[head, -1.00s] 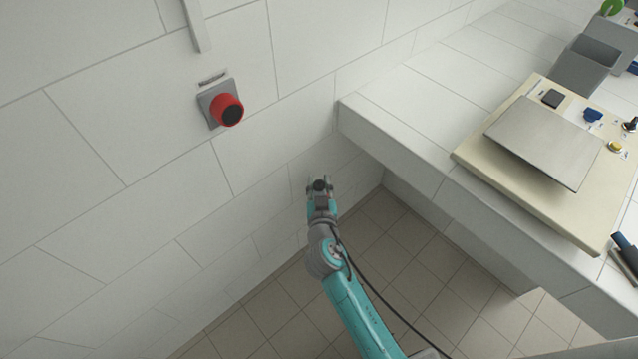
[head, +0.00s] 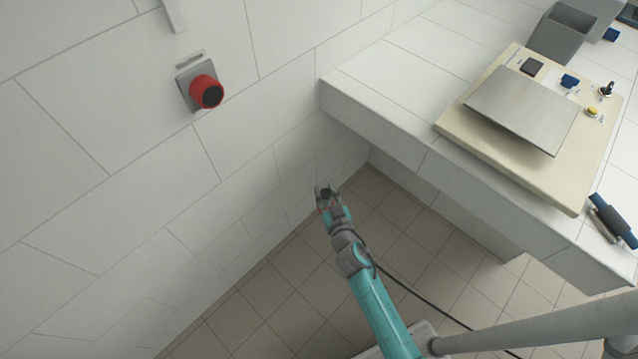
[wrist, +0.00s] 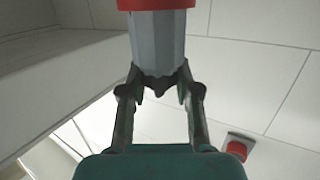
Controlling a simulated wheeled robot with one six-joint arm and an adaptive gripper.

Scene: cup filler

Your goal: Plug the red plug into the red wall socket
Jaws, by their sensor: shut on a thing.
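The red wall socket (head: 206,91) is a red round socket with a dark face on a grey plate, mounted on the tiled wall at the upper left of the head view. It also shows small at the lower right of the wrist view (wrist: 238,147). My gripper (head: 325,194) is below and to the right of the socket, apart from it. In the wrist view my gripper (wrist: 163,84) is shut on the plug (wrist: 158,42), a grey faceted body with a red end cut off by the frame's top. In the head view the plug is too small to make out clearly.
A white tiled counter (head: 375,75) juts out on the right. A beige machine with a metal plate (head: 522,108) stands on it, with a grey bin (head: 562,32) behind. A dark cable runs along the floor side of my arm. The wall around the socket is clear.

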